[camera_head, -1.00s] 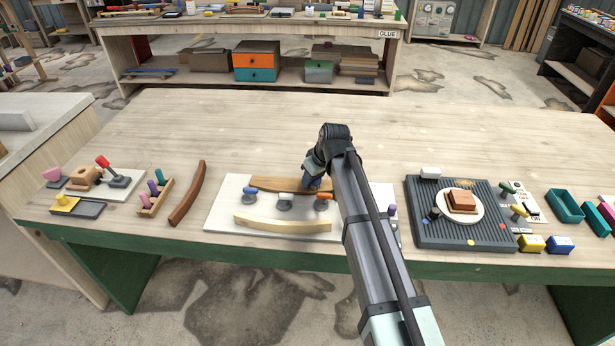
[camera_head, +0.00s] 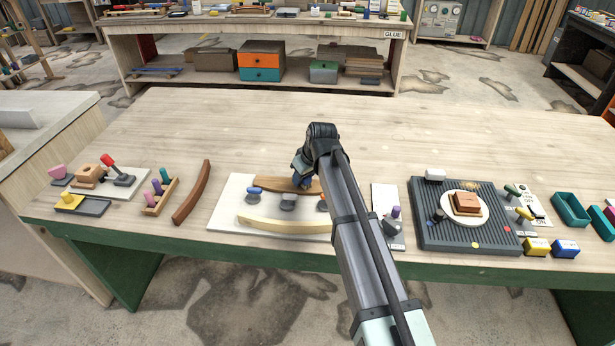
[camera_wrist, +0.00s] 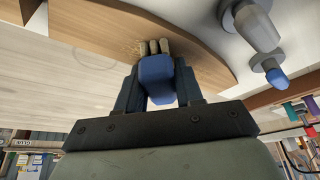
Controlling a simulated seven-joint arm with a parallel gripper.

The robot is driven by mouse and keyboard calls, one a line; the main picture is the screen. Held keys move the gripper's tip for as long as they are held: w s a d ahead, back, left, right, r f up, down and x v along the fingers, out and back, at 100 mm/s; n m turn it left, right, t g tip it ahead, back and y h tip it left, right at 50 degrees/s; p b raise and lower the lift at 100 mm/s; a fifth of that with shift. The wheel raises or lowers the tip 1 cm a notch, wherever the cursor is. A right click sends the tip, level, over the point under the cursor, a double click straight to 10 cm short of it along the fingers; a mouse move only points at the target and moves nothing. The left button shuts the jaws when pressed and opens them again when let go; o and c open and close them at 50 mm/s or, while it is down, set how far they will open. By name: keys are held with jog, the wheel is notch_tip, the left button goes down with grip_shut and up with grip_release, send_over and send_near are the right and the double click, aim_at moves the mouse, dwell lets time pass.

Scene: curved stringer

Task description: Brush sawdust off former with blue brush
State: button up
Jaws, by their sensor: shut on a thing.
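My gripper (camera_wrist: 160,92) is shut on the blue brush (camera_wrist: 157,80), whose pale bristles point at the brown curved wooden former (camera_wrist: 95,30). The bristle tips are at or very near the former's face; I cannot tell whether they touch. A small patch of tan sawdust (camera_wrist: 131,46) lies beside the bristles. In the head view my gripper (camera_head: 303,180) is above the middle of the former (camera_head: 268,185), on the white board (camera_head: 222,212). The arm hides the former's right end and most of the brush.
Clamps with a blue knob (camera_head: 254,191) and grey base (camera_head: 288,202) stand in front of the former. A pale curved strip (camera_head: 280,225) lies nearer the edge. A grey ribbed mat (camera_head: 430,225) with a plate is right. The table behind is clear.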

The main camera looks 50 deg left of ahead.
aim_at(281, 181)
jog(key=shift+s+a+f, duration=0.15)
jog(key=shift+s+a, duration=0.95)
jog(key=shift+s, duration=0.05)
jog(key=shift+s+a+f, duration=0.15)
jog(key=shift+s+a, duration=0.95)
jog(key=shift+s, duration=0.05)
jog(key=shift+s+a, duration=1.2)
jog(key=shift+w+d, duration=1.3)
jog(key=shift+w+d+r, duration=0.15)
jog(key=shift+w+d, duration=0.5)
jog(key=shift+w, duration=0.05)
jog(key=shift+w+d+r, duration=0.15)
jog(key=shift+w+d, duration=0.45)
jog(key=shift+w, duration=0.05)
jog(key=shift+w+d+f, duration=0.1)
jog(key=shift+w+d, duration=2.25)
jog(key=shift+w, duration=0.05)
jog(key=shift+s, duration=0.1)
